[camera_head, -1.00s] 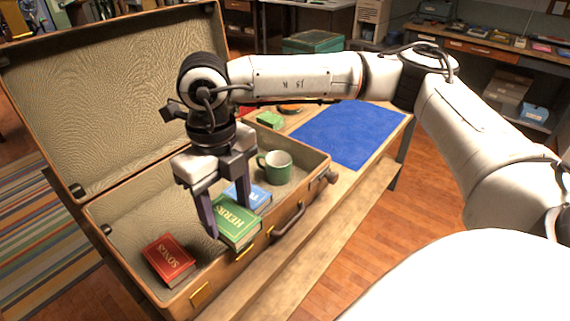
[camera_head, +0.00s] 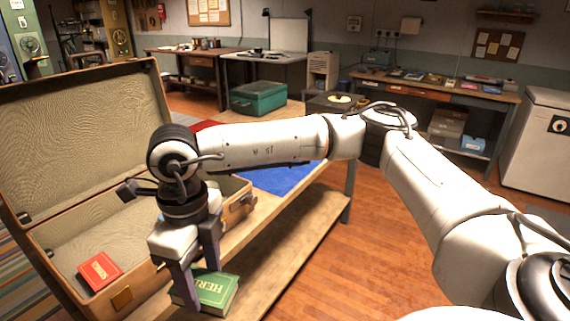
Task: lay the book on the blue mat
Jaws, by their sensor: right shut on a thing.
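My right gripper (camera_head: 202,288) is shut on a green book (camera_head: 219,290) with light lettering on its cover. The book shows in front of the suitcase's front wall, at the bottom of the view; the fingers hide part of it. The blue mat (camera_head: 275,180) lies on the wooden bench, farther back and to the right of the gripper. My right forearm crosses in front of the mat and hides part of it. My left gripper is not in view.
The open suitcase (camera_head: 62,242) stands at the left, with a red book (camera_head: 100,270) inside. The wooden bench (camera_head: 300,222) runs back to the right, with open floor beside it. A green chest (camera_head: 258,97) and a desk (camera_head: 440,88) are farther back.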

